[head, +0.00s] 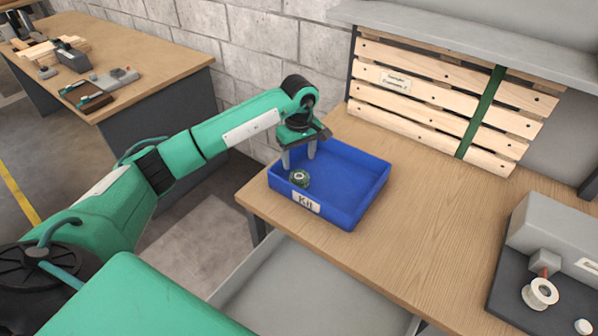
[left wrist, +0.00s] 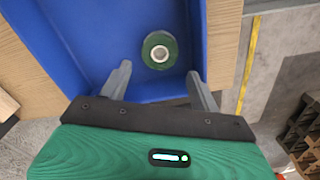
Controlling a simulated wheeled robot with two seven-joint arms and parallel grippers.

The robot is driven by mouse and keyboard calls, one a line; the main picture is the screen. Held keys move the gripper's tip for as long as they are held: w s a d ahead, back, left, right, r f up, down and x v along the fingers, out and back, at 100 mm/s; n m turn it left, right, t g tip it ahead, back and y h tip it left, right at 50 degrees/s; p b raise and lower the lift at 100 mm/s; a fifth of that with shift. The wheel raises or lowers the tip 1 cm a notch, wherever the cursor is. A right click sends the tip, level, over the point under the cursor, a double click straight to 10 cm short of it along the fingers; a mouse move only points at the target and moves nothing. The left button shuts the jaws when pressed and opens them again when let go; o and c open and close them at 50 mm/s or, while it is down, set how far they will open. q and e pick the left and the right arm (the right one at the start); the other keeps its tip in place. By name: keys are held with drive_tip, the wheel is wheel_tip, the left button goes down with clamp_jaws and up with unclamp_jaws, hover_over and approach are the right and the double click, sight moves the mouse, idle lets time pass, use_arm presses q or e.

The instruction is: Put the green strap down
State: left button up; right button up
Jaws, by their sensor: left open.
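The green strap is a small roll with a pale core. It lies in the blue bin marked "Kit" (head: 352,213), near the bin's front left corner. I see the roll (head: 300,178) in the head view, and it also shows in the left wrist view (left wrist: 160,51). My left gripper (head: 298,155) is open above the bin, its two fingers pointing down. In the left wrist view the roll sits just beyond the fingertips, between their lines and apart from both. My right gripper is not in view.
The bin stands at the left edge of a wooden bench (head: 425,230). A slatted pallet (head: 430,105) with a green band stands upright behind it. A grey machine with a white spool (head: 540,294) is at right. Bench between is clear. Another table (head: 150,65) stands far left.

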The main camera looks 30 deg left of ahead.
use_arm(q)
wheel_tip(320, 180, up, 4)
drive_tip(key=shift+r+b, duration=0.2)
drive_tip(key=shift+b, duration=0.1)
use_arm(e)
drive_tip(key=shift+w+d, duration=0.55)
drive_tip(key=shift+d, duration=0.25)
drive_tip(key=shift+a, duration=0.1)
